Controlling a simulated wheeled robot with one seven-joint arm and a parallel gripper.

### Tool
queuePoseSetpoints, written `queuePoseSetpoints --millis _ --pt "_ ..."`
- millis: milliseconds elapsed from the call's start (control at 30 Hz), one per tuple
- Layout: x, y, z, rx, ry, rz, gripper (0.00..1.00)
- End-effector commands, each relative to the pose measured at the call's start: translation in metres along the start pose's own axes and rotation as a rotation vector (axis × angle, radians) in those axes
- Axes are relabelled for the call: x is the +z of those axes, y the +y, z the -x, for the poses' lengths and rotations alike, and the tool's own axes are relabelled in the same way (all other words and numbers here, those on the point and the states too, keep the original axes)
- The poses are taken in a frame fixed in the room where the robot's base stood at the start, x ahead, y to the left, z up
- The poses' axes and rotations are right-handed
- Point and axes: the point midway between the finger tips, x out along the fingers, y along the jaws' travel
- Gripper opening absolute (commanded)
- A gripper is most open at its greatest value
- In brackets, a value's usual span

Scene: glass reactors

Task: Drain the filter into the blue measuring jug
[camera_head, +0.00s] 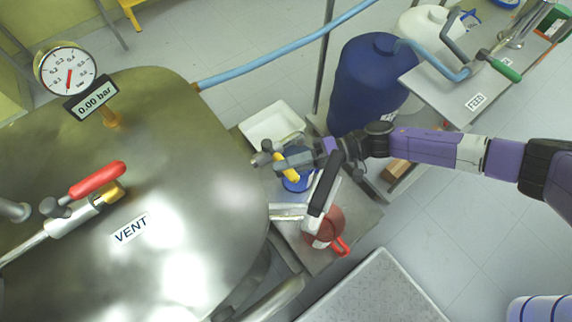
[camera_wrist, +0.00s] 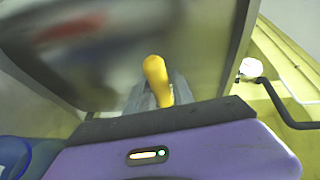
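The large steel filter vessel (camera_head: 190,190) fills the left of the head view, and its gauge (camera_head: 68,75) display reads 0.00 bar. A valve with a yellow handle (camera_head: 287,165) sits at the vessel's right side. My gripper (camera_head: 302,162) is at that handle. In the wrist view the yellow handle (camera_wrist: 157,78) stands between my grey fingers (camera_wrist: 160,95), which lie close on both sides; I cannot tell whether they press on it. The blue measuring jug (camera_head: 296,182) is on the low shelf below the valve, partly hidden by my gripper and the handle.
A red jug (camera_head: 324,230) stands nearer on the same shelf, and a white tray (camera_head: 270,123) lies behind. The VENT valve has a red handle (camera_head: 97,179). A blue drum (camera_head: 370,85) and a FEED bench (camera_head: 465,92) stand at the back right. Open floor lies at the lower right.

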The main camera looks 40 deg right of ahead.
Motion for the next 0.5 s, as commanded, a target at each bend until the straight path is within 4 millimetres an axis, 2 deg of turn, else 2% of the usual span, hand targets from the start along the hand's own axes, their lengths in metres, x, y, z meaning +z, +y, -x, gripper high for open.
queuePoseSetpoints --millis 33,100,133,500 --pt "0.0 0.0 0.0002 0.0 0.0 0.0 0.17" --pt "0.0 0.0001 0.0002 0.0 0.0 0.0 0.03" --pt "0.0 0.0001 0.0003 0.0 0.0 0.0 0.0" --pt "0.0001 0.0006 0.0005 0.001 0.0 0.0 0.0"
